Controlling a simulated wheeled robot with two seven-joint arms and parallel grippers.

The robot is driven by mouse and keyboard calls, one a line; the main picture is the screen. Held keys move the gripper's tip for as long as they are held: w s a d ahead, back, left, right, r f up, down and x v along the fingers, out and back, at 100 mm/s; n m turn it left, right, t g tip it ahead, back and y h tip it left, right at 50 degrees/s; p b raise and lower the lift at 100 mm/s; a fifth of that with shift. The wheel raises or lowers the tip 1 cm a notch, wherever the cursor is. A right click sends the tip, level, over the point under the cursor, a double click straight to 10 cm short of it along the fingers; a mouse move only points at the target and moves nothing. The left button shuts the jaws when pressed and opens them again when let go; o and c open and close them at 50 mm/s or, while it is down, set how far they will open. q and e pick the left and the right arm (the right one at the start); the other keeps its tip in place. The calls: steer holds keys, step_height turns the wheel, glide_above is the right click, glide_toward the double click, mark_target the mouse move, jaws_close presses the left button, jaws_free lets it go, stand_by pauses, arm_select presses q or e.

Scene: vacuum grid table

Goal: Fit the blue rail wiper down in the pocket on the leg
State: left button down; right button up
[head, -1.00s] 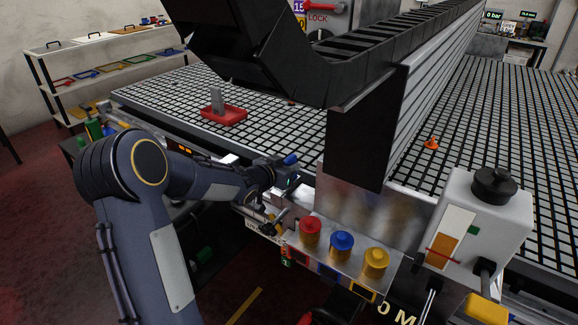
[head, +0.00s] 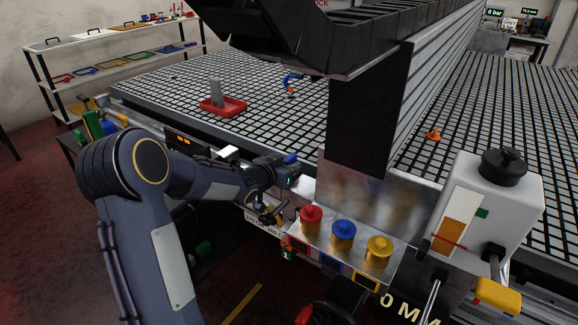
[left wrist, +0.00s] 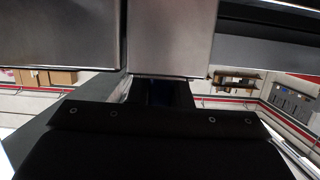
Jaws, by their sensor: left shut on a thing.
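My left gripper (head: 284,172) is at the table's front edge, just left of the metal leg (head: 350,182) under the black-panelled gantry. A small blue piece, apparently the blue rail wiper (head: 291,158), shows at its tip. The gripper is shut on it. In the left wrist view, a dark bluish piece, apparently the wiper (left wrist: 168,93), shows beyond the black gripper body, close to grey metal faces (left wrist: 170,40). I cannot make out the pocket, nor whether the wiper touches the leg. My right gripper is not in view.
Red, blue and yellow knobs (head: 343,235) stand on a metal panel right of the gripper. A grey control box (head: 490,210) is further right. A black cable chain (head: 320,45) hangs above.

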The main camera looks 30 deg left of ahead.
arm_select(q)
steer(key=shift+s+f, duration=0.2)
steer(key=shift+f, duration=0.5)
steer(key=c, duration=1.4)
jaws_free()
steer(key=shift+o, duration=0.4)
steer(key=shift+s, duration=0.2)
steer(key=shift+o, duration=0.3)
steer(key=r+p+v, duration=0.1)
steer(key=v, duration=0.6)
steer(key=shift+r, duration=0.25)
